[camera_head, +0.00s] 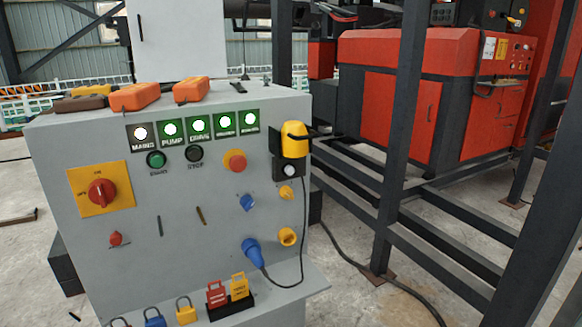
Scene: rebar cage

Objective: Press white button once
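A grey control cabinet (130,220) fills the left and middle of the head view. A small white round button (290,171) sits on a dark housing at the cabinet's right edge, below a yellow and black unit (295,140). Whether any button is pressed cannot be told. Neither gripper is in view.
The panel also has a red rotary switch (101,193), a red-yellow button (235,162) and a blue plug (253,252) with a black cable. Padlocks sit along the lower ledge. Orange cases (134,96) lie on top. Dark steel posts (404,130) stand right, before a red machine (400,110).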

